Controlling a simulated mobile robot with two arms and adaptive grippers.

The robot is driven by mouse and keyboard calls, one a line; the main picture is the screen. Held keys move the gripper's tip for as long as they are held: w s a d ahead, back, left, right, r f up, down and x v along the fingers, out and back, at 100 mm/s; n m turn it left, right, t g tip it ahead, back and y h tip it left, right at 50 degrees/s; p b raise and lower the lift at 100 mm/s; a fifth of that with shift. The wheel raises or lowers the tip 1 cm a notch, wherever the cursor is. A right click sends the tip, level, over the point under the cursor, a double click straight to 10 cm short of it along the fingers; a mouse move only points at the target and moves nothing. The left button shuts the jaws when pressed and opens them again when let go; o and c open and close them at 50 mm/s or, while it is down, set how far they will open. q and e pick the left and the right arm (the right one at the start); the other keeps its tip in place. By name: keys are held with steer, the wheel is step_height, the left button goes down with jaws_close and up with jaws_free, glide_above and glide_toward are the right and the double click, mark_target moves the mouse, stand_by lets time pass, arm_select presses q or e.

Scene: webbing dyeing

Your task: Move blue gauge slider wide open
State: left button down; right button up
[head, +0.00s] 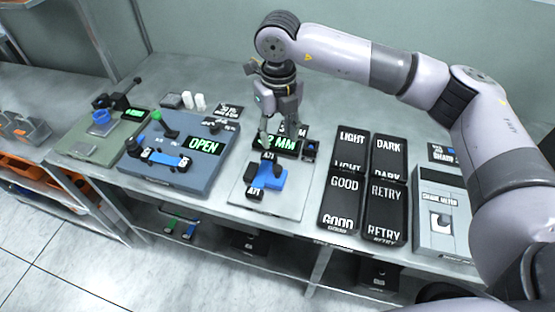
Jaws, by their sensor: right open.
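The blue gauge slider (268,177) sits on a pale grey gauge plate (295,203) in the middle of the bench, between black parts marked "A71". A black display reading "MM" in green (278,144) stands behind it; its first characters are partly covered. My right gripper (281,135) points down just behind the slider, in front of the display, with its fingers apart and nothing seen between them. I cannot tell whether a fingertip touches anything. My left gripper is not in view.
To the left, a blue-grey fixture (190,178) shows "OPEN", with a greenish fixture (80,147) beyond it. To the right lie black trays labelled LIGHT (352,140), DARK (388,145), GOOD (344,185) and RETRY (384,191). A shade meter (440,205) stands farther right.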

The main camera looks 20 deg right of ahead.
glide_above(278, 167)
step_height(278, 167, down, 4)
steer(key=shift+f+p, duration=0.1)
steer(key=shift+p, duration=0.35)
step_height(278, 167, down, 5)
steer(key=shift+s+a+r+p, duration=0.1)
steer(key=shift+s+p, duration=0.05)
steer(key=shift+p, duration=0.45)
steer(key=shift+f, duration=1.45)
steer(key=c, duration=0.6)
jaws_close()
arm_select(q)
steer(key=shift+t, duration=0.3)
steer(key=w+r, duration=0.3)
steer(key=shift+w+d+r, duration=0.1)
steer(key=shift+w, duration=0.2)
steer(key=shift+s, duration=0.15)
